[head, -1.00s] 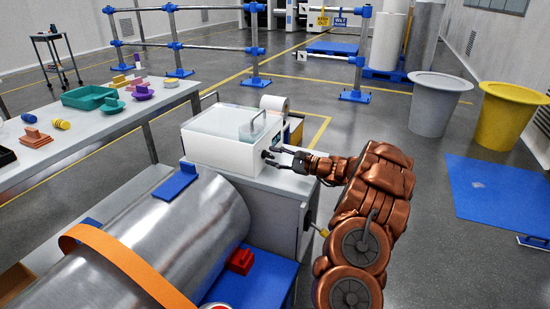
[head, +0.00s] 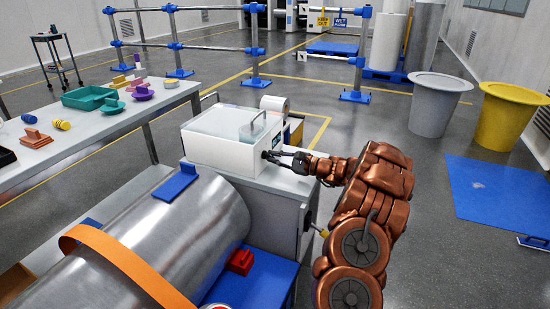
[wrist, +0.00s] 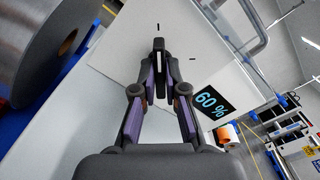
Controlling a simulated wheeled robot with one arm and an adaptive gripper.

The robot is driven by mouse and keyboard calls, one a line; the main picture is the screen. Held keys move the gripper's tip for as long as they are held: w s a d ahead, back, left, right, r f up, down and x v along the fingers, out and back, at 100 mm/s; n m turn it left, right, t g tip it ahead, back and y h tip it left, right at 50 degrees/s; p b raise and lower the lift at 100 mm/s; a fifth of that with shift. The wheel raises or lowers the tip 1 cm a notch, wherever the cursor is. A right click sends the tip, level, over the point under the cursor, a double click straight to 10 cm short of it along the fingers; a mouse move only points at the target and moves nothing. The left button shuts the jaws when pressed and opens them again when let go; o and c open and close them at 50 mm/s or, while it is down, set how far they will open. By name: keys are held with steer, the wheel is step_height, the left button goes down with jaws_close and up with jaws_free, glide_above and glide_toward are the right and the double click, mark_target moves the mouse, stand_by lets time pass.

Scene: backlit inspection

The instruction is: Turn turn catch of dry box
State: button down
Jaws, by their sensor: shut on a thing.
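The dry box (head: 208,150) is white with a clear lid and a handle on top. It stands on a grey cabinet. Its front shows a dark display reading 60 % in the wrist view (wrist: 211,102). The turn catch (wrist: 158,44) is a dark bar with a pale stripe, standing upright in the wrist view, with a tick mark above it and another to its right. My gripper (wrist: 160,62) is shut on the catch, one finger on each side. In the head view my gripper (head: 272,158) reaches the box front from the right and hides most of the catch.
A large metal drum (head: 170,235) with an orange strap lies in front of the cabinet (head: 275,205). A white roll (head: 273,103) is behind the box. A table with coloured parts (head: 95,120) stands at left.

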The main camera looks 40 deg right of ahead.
steer(key=shift+r+p, duration=0.15)
steer(key=shift+p, duration=0.25)
steer(key=m+p, duration=0.3)
steer(key=p, duration=0.1)
steer(key=shift+r, duration=0.15)
steer(key=m+p, duration=0.4)
steer(key=shift+f, duration=0.2)
steer(key=m+p, duration=0.2)
steer(key=m, duration=0.3)
steer(key=shift+d+m, duration=0.15)
steer(key=shift+m, duration=0.25)
steer(key=m+p, duration=0.1)
steer(key=m, duration=0.3)
steer(key=shift+w+m+p, duration=0.1)
steer(key=shift+m+p, duration=0.2)
steer(key=shift+m, duration=0.4)
steer(key=c, duration=1.2)
jaws_free()
steer(key=shift+f, duration=0.1)
